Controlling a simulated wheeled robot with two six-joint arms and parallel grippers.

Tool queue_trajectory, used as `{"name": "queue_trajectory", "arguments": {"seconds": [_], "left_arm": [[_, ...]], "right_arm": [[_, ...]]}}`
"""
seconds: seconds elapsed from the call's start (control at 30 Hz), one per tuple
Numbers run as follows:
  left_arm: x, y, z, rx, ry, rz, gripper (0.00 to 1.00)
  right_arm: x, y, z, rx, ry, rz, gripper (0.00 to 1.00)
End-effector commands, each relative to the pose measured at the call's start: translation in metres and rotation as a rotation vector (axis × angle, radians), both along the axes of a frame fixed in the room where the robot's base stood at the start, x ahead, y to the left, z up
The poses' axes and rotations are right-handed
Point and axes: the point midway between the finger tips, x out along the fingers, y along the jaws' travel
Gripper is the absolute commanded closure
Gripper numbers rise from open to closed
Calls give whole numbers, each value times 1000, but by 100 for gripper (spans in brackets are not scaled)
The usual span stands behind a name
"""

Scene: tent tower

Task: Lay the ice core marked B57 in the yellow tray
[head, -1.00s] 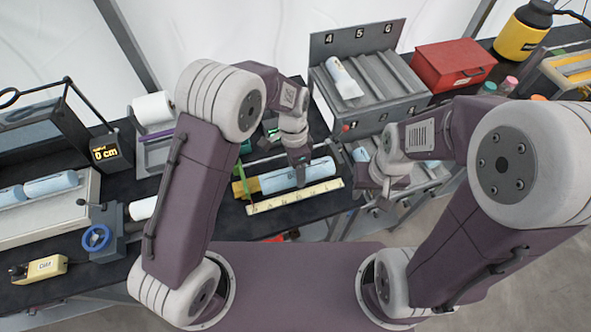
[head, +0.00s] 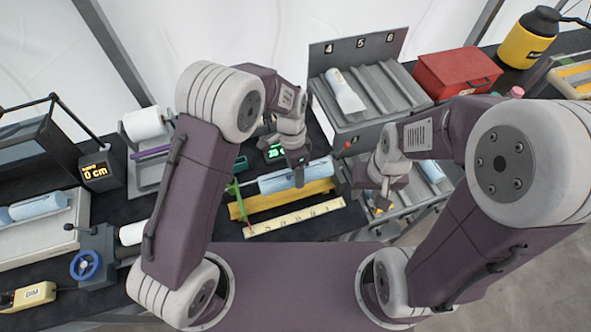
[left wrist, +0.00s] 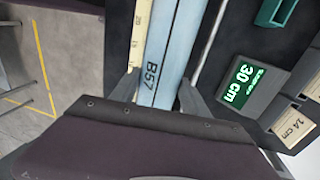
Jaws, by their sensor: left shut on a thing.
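The ice core marked B57 (head: 275,184) is a pale blue cylinder. My left gripper (head: 298,178) is shut around it. In the left wrist view the core (left wrist: 165,55) lies between the two fingers, with the black B57 mark facing the camera. In the head view it appears lifted above and behind a long yellow holder (head: 282,199), beside a cream ruler (head: 295,217). I cannot tell whether this holder is the yellow tray. My right gripper (head: 383,203) hangs to the right, apart from the core; its finger gap is unclear.
A grey rack (head: 371,128) numbered 4, 5 and 6 stands behind, with a core in it. A red box (head: 457,72) is to its right. A case with yellow strips (head: 575,75) is at the far right edge. A green-lit display (left wrist: 240,85) reads 30 cm.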

Motion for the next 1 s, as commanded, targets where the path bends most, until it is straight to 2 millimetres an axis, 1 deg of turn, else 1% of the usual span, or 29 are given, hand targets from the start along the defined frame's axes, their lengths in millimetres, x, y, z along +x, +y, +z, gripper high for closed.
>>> {"name": "queue_trajectory", "arguments": {"seconds": [0.03, 0.1, 0.7, 0.8, 1.0], "left_arm": [[0, 0, -7, 0, 0, 0, 100], [0, 0, -14, -1, 0, 0, 100], [0, 0, -68, 0, 1, 0, 100], [0, 0, -72, 0, 1, 0, 100], [0, 0, -72, 0, 0, 0, 100]], "right_arm": [[0, 0, -6, 0, 0, 0, 64], [0, 0, -11, 0, 1, 0, 64], [0, 0, -48, 0, 0, 0, 64], [0, 0, -50, 0, 0, 0, 64], [0, 0, -50, 0, 0, 0, 64]]}}
